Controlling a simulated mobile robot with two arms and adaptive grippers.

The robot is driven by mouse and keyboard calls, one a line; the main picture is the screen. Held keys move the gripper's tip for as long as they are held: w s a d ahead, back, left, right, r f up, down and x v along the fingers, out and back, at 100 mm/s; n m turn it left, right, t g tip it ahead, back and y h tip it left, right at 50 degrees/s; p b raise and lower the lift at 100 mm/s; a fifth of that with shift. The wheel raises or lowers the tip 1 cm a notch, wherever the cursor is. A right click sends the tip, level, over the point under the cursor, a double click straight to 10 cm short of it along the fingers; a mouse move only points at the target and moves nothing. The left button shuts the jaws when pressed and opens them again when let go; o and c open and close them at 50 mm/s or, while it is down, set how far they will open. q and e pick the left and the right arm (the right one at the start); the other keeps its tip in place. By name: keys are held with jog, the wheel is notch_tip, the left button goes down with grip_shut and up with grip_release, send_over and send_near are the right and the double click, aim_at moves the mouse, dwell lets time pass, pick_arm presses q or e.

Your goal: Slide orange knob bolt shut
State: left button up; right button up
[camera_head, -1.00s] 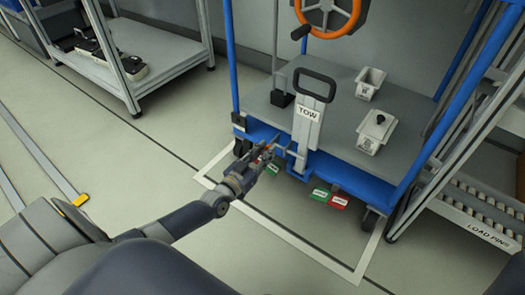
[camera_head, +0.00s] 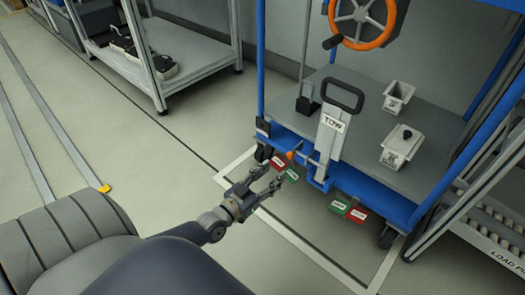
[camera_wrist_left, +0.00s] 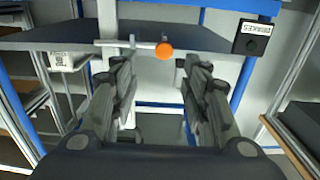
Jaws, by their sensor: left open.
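The orange knob (camera_head: 290,155) sits on a thin bolt rod at the front blue edge of the cart, left of the TOW handle (camera_head: 334,123). In the left wrist view the orange knob (camera_wrist_left: 164,49) is at the right part of the pale horizontal bolt rod (camera_wrist_left: 125,44). My left gripper (camera_head: 274,175) is open and empty, a short way in front of the knob and apart from it. In the left wrist view its two fingers (camera_wrist_left: 157,72) spread either side of the knob, which lies beyond the tips. My right gripper does not show.
Red and green tags (camera_head: 277,163) show below the bolt, with another pair (camera_head: 348,210) under the TOW handle. The cart deck (camera_head: 360,135) carries two pale bins. A rack (camera_head: 200,60) stands at the back left. Floor left of the cart is clear.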

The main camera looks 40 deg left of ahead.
pick_arm(q)
jog(key=shift+s+a, duration=0.1)
jog(key=shift+s, duration=1.75)
jog(key=shift+r, duration=0.1)
